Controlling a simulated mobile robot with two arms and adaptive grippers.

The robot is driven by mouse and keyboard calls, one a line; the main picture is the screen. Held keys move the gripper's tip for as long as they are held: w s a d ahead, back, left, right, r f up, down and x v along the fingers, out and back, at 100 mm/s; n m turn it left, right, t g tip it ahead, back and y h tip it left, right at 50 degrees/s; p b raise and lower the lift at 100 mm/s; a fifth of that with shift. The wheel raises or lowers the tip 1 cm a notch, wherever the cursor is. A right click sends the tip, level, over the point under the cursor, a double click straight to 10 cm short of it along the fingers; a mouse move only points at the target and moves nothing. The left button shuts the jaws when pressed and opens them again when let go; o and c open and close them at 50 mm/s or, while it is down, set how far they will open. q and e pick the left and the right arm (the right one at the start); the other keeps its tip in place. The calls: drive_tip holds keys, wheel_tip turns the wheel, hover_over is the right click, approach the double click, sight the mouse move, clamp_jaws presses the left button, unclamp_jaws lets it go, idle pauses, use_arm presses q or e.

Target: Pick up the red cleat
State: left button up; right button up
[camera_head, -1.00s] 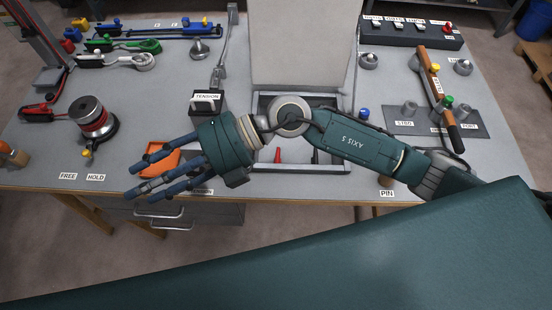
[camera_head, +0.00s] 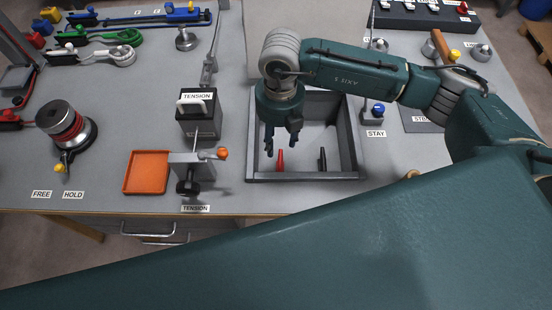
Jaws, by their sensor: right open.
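The red cleat (camera_head: 280,160) is a small red upright piece inside the grey open-topped box (camera_head: 355,150), left of its middle. My right gripper (camera_head: 281,143) points down over the left part of the box, with its fingers spread open just above and beside the red cleat. From this view I cannot tell whether a finger touches it. A similar black piece (camera_head: 322,160) stands to its right in the same box. My left gripper does not show.
The orange tray (camera_head: 146,172) and a grey clamp with an orange knob (camera_head: 192,165) stand left of the box, below the TENSION block (camera_head: 198,112). A blue-knobbed STAY post (camera_head: 376,114) stands right of the box. A red-banded winch drum (camera_head: 64,125) is at left.

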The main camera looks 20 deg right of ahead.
sight(279, 165)
drive_tip(key=f, duration=0.1)
drive_tip(key=f+b, duration=0.1)
drive_tip(key=f, duration=0.2)
drive_tip(key=shift+s+d+b, duration=0.25)
drive_tip(key=shift+s+b, duration=0.05)
drive_tip(key=shift+b, duration=0.05)
wheel_tip(279, 165, down, 3)
drive_tip(key=shift+r, duration=0.15)
drive_tip(key=shift+f, duration=0.4)
drive_tip(key=shift+a+f+p, duration=0.1)
drive_tip(key=shift+f+p, duration=0.3)
drive_tip(key=shift+f, duration=0.15)
wheel_tip(279, 165, down, 4)
drive_tip(key=shift+w+a+r+p, duration=0.15)
drive_tip(key=shift+p, duration=0.3)
drive_tip(key=shift+f, duration=0.45)
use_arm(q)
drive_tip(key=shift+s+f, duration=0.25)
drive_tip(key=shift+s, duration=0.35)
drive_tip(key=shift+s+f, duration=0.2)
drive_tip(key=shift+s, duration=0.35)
use_arm(e)
clamp_jaws()
